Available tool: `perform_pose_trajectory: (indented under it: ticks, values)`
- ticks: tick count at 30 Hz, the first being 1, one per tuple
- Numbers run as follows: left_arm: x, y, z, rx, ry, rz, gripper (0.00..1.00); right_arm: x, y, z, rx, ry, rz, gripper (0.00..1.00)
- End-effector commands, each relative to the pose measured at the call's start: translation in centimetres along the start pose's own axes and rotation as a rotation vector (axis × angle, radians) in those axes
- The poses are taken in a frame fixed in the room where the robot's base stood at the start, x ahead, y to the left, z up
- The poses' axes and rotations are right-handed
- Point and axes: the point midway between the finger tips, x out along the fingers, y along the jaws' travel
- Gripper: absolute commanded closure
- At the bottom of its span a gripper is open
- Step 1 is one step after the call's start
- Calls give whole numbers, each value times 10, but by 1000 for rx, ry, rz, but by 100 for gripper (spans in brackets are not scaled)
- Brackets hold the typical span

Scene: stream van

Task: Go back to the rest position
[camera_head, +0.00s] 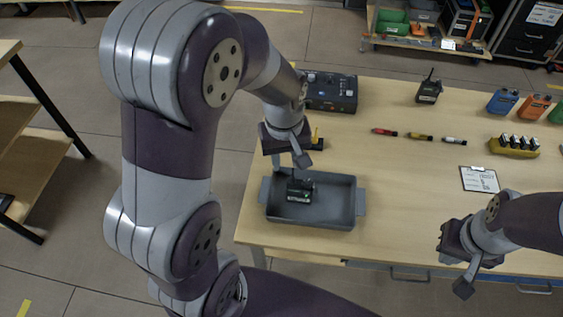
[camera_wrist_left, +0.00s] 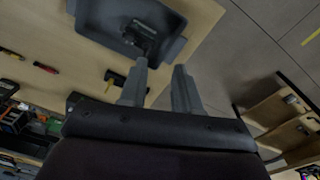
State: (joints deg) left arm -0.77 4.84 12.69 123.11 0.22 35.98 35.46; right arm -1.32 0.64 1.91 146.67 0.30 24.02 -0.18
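My left gripper (camera_head: 308,152) hangs above the back edge of a grey tray (camera_head: 335,219) on the table. In the left wrist view, the left gripper (camera_wrist_left: 160,68) has its two fingers apart with nothing between them. A dark device (camera_head: 299,190) lies inside the tray, below and apart from the gripper; it also shows in the left wrist view (camera_wrist_left: 140,35). My right gripper (camera_head: 458,268) is over the table's front right part, clear of the tray. Its finger gap is too hard to make out, and nothing shows held in it.
On the wooden table (camera_head: 400,190) stand a dark control box (camera_head: 332,92), a radio (camera_head: 429,89), coloured canisters (camera_head: 502,101), a yellow battery holder (camera_head: 513,148) and a clipboard (camera_head: 479,179). Several small coloured tubes (camera_head: 419,136) lie mid-table. Another table (camera_head: 30,150) stands at left, with open floor between.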

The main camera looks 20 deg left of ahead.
Motion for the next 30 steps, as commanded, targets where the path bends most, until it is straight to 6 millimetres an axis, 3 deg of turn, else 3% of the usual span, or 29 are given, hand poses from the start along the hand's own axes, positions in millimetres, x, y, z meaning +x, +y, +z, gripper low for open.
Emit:
perform_pose_trajectory:
  ticks: [3,7,30]
  values:
    - [2,-24,37,389,36,17,68,0,0,0,0,0,0,100]
    - [4,-38,56,610,59,20,68,0,0,0,0,0,0,100]
    - [5,-39,58,633,59,19,68,0,0,0,0,0,0,100]
